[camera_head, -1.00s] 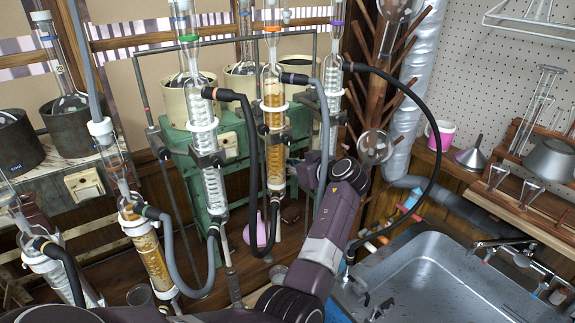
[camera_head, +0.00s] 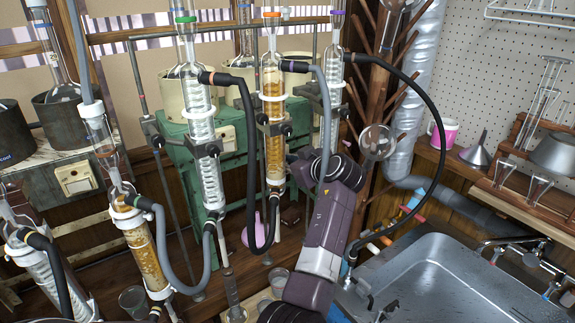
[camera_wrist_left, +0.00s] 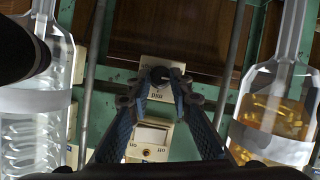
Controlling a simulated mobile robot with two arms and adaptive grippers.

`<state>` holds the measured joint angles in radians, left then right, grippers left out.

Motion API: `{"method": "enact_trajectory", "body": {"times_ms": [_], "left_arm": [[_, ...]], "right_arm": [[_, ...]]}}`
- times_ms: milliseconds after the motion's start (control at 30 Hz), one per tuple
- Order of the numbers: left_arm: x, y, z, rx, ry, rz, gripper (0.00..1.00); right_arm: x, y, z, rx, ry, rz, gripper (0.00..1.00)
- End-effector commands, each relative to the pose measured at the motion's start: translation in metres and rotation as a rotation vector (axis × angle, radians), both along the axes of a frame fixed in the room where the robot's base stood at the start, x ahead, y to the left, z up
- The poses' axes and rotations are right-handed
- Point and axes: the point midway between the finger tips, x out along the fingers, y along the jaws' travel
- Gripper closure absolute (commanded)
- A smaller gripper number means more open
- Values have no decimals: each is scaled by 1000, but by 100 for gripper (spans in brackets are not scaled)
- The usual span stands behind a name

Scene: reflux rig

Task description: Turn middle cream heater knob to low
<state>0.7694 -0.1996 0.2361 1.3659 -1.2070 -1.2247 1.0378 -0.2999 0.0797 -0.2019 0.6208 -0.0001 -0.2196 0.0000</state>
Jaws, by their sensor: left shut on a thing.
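My left arm rises through the middle of the head view, its wrist beside the amber-filled condenser (camera_head: 273,105); its fingers are hidden there. In the left wrist view, my left gripper (camera_wrist_left: 162,76) is shut on the small dark knob (camera_wrist_left: 160,74) of a cream control panel (camera_wrist_left: 149,64). The fingers cover much of the knob, so I cannot tell its setting. The panel's small labels appear upside down. Cream heaters (camera_head: 186,98) stand on the green cabinet (camera_head: 177,150) at the back. My right gripper is not in view.
In the left wrist view, a clear condenser (camera_wrist_left: 33,125) and an amber one (camera_wrist_left: 275,115) flank the gripper closely. Hoses, including a black one (camera_head: 436,130), loop around the arm. A metal sink (camera_head: 430,280) lies at the right.

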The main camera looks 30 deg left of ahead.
Motion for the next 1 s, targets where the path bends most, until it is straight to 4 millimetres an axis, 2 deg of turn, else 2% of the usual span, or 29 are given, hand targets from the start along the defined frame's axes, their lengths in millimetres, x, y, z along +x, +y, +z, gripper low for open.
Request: {"method": "enact_trajectory", "body": {"times_ms": [100,133,267,767,1000], "left_arm": [[0,2,3,4,-5,2,100],[0,2,3,4,-5,2,79],[0,1,2,4,-4,1,64],[0,0,1,3,3,1,63],[1,0,6,33,74,-1,63]], "right_arm": [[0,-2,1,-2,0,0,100],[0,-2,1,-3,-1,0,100],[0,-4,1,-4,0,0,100],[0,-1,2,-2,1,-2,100],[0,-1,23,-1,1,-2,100]]}}
